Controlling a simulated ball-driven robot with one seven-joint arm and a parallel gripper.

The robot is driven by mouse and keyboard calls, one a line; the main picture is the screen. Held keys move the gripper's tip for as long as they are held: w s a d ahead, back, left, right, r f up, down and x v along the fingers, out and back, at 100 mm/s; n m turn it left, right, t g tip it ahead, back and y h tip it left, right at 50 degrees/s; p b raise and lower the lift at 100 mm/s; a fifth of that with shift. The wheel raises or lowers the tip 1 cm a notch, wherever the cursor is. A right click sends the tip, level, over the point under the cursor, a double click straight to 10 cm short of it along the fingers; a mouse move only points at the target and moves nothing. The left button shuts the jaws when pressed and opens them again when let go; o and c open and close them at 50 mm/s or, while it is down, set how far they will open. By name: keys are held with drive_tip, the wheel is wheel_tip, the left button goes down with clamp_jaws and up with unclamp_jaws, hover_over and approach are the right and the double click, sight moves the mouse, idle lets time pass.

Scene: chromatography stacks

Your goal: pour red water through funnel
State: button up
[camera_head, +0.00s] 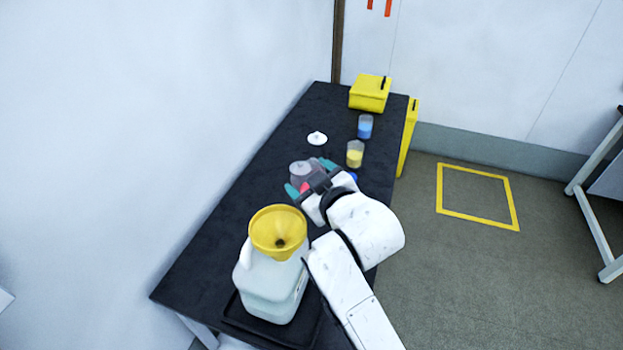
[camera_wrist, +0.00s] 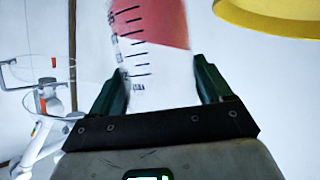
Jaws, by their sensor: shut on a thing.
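My gripper (camera_head: 309,178) is shut on a clear beaker (camera_head: 300,171) with red water, above the black table. In the wrist view the graduated beaker (camera_wrist: 140,70) sits between the two dark green fingers (camera_wrist: 160,82), with red water (camera_wrist: 155,22) toward the top of the picture. Its water line is slightly slanted there. The yellow funnel (camera_head: 265,229) sits on a white jug (camera_head: 267,284), nearer and left of my gripper. The beaker is apart from the funnel. The funnel's rim (camera_wrist: 275,18) also shows at the wrist view's upper right.
The jug stands on a black tray (camera_head: 235,318). Farther along the table (camera_head: 300,122) are a yellow-liquid beaker (camera_head: 355,154), a blue-liquid beaker (camera_head: 365,126), a white lid (camera_head: 317,138) and a yellow box (camera_head: 370,94). A wall runs along the left.

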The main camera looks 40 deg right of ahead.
drive_tip(key=shift+a+r, duration=0.1)
drive_tip(key=shift+a+r+n+h, duration=0.3)
drive_tip(key=shift+a+r+n, duration=0.05)
drive_tip(key=shift+a+n, duration=0.05)
idle(0.3)
drive_tip(key=shift+s+a+n+h+b, duration=0.1)
drive_tip(key=shift+n+h+b, duration=0.2)
drive_tip(key=shift+n+b, duration=0.1)
drive_tip(key=shift+n+t+b, duration=0.35)
drive_tip(key=shift+n+t, duration=0.05)
drive_tip(key=shift+a, duration=0.1)
idle(0.4)
drive_tip(key=shift+r+n+h, duration=0.15)
drive_tip(key=shift+n+h, duration=0.15)
drive_tip(key=shift+n, duration=0.2)
drive_tip(key=shift+b, duration=0.4)
